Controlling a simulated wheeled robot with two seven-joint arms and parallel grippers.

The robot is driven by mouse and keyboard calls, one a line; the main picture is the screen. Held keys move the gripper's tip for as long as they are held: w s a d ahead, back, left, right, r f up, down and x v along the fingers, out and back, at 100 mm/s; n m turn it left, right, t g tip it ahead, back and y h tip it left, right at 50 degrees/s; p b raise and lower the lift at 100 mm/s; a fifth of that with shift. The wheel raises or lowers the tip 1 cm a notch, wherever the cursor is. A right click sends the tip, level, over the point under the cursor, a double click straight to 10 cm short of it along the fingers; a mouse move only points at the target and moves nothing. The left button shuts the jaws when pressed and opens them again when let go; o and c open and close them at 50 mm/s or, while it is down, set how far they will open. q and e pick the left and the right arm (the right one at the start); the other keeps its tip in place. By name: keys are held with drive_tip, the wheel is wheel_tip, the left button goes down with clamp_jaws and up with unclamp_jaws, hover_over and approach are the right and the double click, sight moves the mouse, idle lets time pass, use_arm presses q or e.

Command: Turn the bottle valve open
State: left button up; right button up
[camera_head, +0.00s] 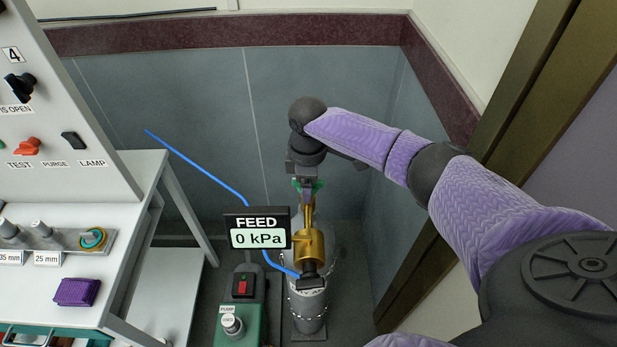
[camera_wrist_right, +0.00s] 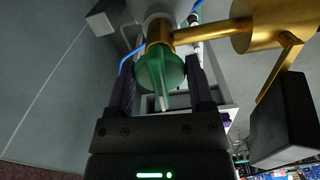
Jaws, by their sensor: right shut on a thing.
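A grey gas bottle (camera_head: 309,312) stands upright in the corner bay, with a chain around it. A brass regulator (camera_head: 309,250) sits at its top. The bottle valve has a green knob (camera_head: 318,185), mostly hidden behind my gripper in the head view. My right gripper (camera_head: 306,188) reaches down onto the knob from above and behind. In the right wrist view, the round green knob (camera_wrist_right: 160,71) lies between the two dark fingers of my right gripper (camera_wrist_right: 161,76), which is shut on it. My left gripper is not in view.
A FEED display (camera_head: 257,238) reading 0 kPa stands in front, left of the regulator. A blue hose (camera_head: 205,173) runs from the left to the regulator. A green pump (camera_head: 240,322) stands beside the bottle. A white bench with a switch panel (camera_head: 75,110) is at left; walls close the bay behind.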

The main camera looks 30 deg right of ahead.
drive_tip(key=m+p, duration=0.1)
drive_tip(key=p, duration=0.1)
drive_tip(key=m+p, duration=0.1)
drive_tip(key=m, duration=0.1)
drive_tip(key=shift+r+p, duration=0.25)
drive_tip(key=shift+p, duration=0.1)
drive_tip(key=m+p, duration=0.2)
drive_tip(key=m, duration=0.2)
drive_tip(key=shift+f, duration=0.1)
drive_tip(key=m+p, duration=0.2)
drive_tip(key=m, duration=0.2)
drive_tip(key=shift+m, duration=0.3)
drive_tip(key=m+p, duration=0.1)
drive_tip(key=m, duration=0.3)
drive_tip(key=shift+w+f+m+p, duration=0.1)
drive_tip(key=shift+m+p, duration=0.25)
drive_tip(key=shift+m, duration=0.05)
drive_tip(key=o, duration=1.2)
drive_tip(key=shift+o, duration=0.2)
wheel_tip(320, 180, up, 10)
drive_tip(key=p, duration=0.6)
drive_tip(key=shift+p, duration=0.3)
